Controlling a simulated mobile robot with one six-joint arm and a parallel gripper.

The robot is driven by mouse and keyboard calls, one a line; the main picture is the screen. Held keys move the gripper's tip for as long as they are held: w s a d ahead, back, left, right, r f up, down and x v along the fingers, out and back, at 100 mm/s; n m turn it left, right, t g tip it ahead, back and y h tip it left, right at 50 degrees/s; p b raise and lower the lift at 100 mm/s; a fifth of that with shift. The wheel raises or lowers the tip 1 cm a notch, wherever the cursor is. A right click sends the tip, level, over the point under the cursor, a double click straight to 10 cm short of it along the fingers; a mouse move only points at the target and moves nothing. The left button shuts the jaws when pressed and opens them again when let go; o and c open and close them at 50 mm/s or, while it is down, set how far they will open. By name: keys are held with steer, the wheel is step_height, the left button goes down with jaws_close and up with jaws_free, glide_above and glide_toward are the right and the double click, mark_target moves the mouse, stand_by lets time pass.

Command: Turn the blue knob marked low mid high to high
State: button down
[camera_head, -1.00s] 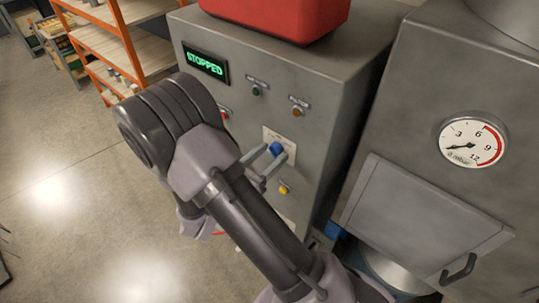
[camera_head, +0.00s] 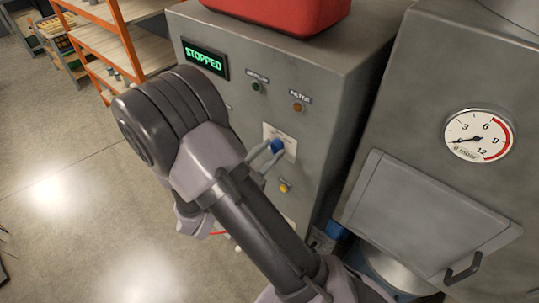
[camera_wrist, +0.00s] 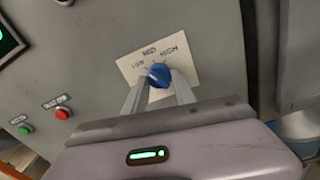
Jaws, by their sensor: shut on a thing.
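The blue knob (camera_head: 277,146) sits on a pale label plate (camera_head: 288,143) on the front of the grey cabinet. In the wrist view the knob (camera_wrist: 159,74) is between the two fingers of my gripper (camera_wrist: 160,84), which is shut on it. The plate (camera_wrist: 132,68) reads LOW at the left, MID at the top and HIGH at the right. I cannot tell for sure which mark the knob points to. In the head view my gripper (camera_head: 271,152) is at the knob, partly behind my own arm.
A display (camera_head: 205,58) reads STOPPED. A red bin (camera_head: 285,14) stands on top. A gauge (camera_head: 479,136) is on the machine at right.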

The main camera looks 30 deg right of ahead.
steer(key=m+b, duration=1)
steer(key=m, duration=0.2)
steer(key=shift+w+b, duration=0.15)
steer(key=shift+b, duration=0.15)
steer(key=shift+r+m+b, duration=0.1)
steer(key=shift+m+b, duration=1)
steer(key=shift+m, duration=0.2)
steer(key=shift+r, duration=0.1)
steer(key=c, duration=1)
jaws_free()
